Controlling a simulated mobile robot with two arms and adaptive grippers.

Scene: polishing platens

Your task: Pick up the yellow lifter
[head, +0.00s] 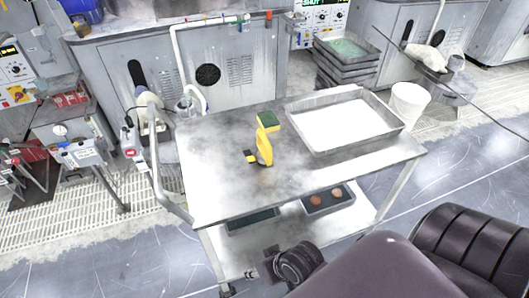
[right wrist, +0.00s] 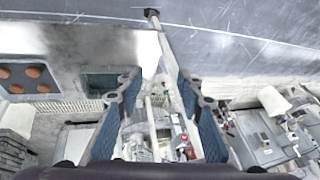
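The yellow lifter (head: 264,148) stands on the metal cart top, left of the large tray. It has a yellow handle, a dark green pad at its upper end and a black part at its lower left. No gripper touches it. My right gripper, in the right wrist view (right wrist: 158,95), is open and empty, with its two blue-padded fingers apart. It points toward the cart's lower shelf and the floor, and the lifter is not in that view. In the head view its fingers do not show. My left gripper is in neither view.
A grey tray (head: 392,126) with white contents sits on the cart top (head: 215,165). A small dark tray (head: 344,203) with brown discs lies on the lower shelf. A white bucket (head: 408,102) stands behind the cart. The cart top's left part is clear.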

